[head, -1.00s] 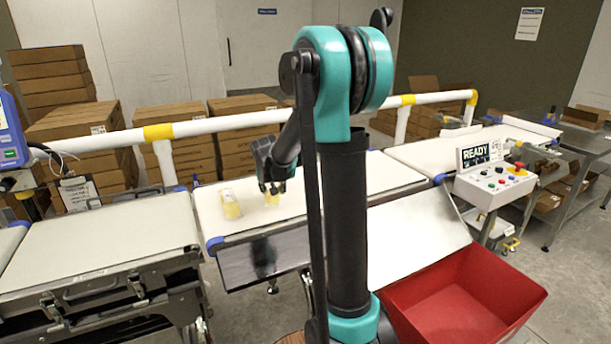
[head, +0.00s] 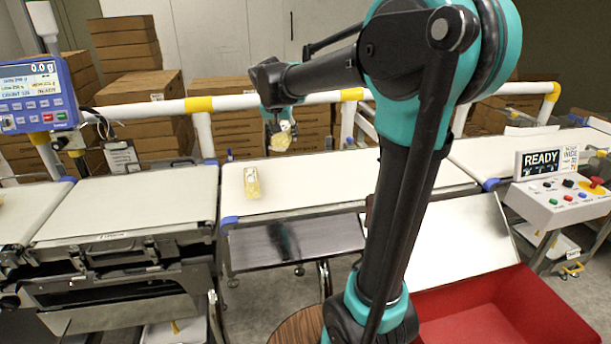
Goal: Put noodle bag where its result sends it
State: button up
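A small yellow and white bag (head: 280,138), which looks like a noodle bag, hangs at my gripper (head: 279,127). It is held above the far edge of the middle belt, in front of the cartons. The fingers are small here and seem closed around the bag. A second, similar yellow and white bag (head: 252,183) lies on the left part of the middle belt (head: 340,182), apart from my gripper. The weigher display (head: 36,92) reads 0.0 g. The panel sign (head: 541,161) reads READY. I cannot read either bag's label.
A red bin (head: 480,325) stands at the front right, below a sloping white chute (head: 460,245). A white and yellow rail (head: 250,101) runs behind the belts, with stacked cartons (head: 150,108) beyond. The left weigh belt (head: 125,208) is bare.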

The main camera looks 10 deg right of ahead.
notch_tip(320, 180, down, 16)
jog(key=shift+f, duration=0.2)
dwell(0.4)
jog(key=o, duration=1.5)
jog(key=shift+f, duration=0.1)
jog(key=v, duration=1.2)
jog(key=shift+n+g+y, duration=0.4)
jog(key=shift+n+g, duration=0.2)
jog(key=shift+n, duration=0.3)
jog(key=s+d+f, duration=0.2)
jog(key=s, duration=0.1)
jog(key=s+d+f, duration=0.2)
jog(key=s+f, duration=0.1)
jog(key=s, duration=0.1)
jog(key=s+d+f, duration=0.2)
jog(key=s, duration=0.1)
jog(key=shift+s+f, duration=0.25)
jog(key=shift+f, duration=0.05)
jog(key=s+f+n, duration=0.1)
jog(key=s+f, duration=0.2)
jog(key=s, duration=0.1)
jog(key=s+d+f+y, duration=0.1)
jog(key=s+f, duration=0.2)
jog(key=s, duration=0.1)
jog(key=s+d+f+n, duration=0.1)
jog(key=s+f, duration=0.2)
jog(key=s, duration=0.2)
jog(key=shift+s+n+g+y, duration=0.1)
jog(key=shift+n+g+y, duration=0.2)
jog(key=shift+g, duration=0.1)
